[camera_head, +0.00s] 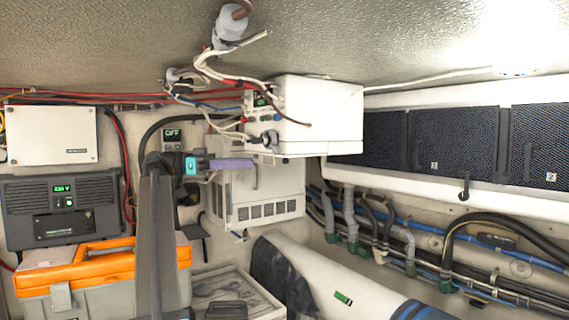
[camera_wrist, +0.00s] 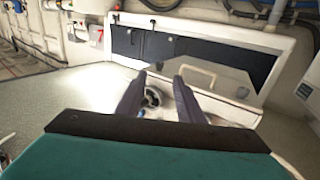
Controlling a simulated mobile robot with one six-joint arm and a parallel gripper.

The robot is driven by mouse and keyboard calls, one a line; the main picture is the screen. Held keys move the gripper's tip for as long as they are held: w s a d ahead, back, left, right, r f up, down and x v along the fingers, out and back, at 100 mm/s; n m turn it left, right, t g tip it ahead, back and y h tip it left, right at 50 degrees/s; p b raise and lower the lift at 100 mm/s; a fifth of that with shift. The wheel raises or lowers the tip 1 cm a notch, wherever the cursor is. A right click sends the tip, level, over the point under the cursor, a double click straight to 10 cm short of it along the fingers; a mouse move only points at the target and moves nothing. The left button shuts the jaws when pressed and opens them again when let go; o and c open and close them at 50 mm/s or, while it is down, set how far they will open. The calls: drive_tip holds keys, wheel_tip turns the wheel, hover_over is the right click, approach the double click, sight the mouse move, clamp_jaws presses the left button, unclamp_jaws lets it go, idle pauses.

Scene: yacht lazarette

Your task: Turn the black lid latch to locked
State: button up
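A small black latch (camera_head: 464,188) shows at the right in the head view, on the white rim below the dark-panelled locker front (camera_head: 455,138). Its hooked lever stands roughly upright. My gripper (camera_head: 252,163) is well to the left of the latch, in front of the white electrical box, with its purple finger pointing right. In the wrist view, my gripper's two dark fingers (camera_wrist: 160,76) are spread apart with nothing between them. The locker front (camera_wrist: 195,50) lies beyond the fingertips there. I cannot clearly make out the latch in the wrist view.
The white electrical box (camera_head: 318,115) with loose wires hangs close to my gripper. Hoses (camera_head: 455,230) and pipes run below the locker. An orange-lidded toolbox (camera_head: 90,265) stands at lower left. The ceiling (camera_head: 110,40) is low. Open space lies before the locker.

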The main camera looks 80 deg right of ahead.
sight(286, 160)
drive_tip(key=p+x, duration=0.4)
drive_tip(key=x, duration=0.8)
drive_tip(key=shift+s+d, duration=0.1)
drive_tip(key=shift+s, duration=0.1)
clamp_jaws()
drive_tip(key=shift+f, duration=0.15)
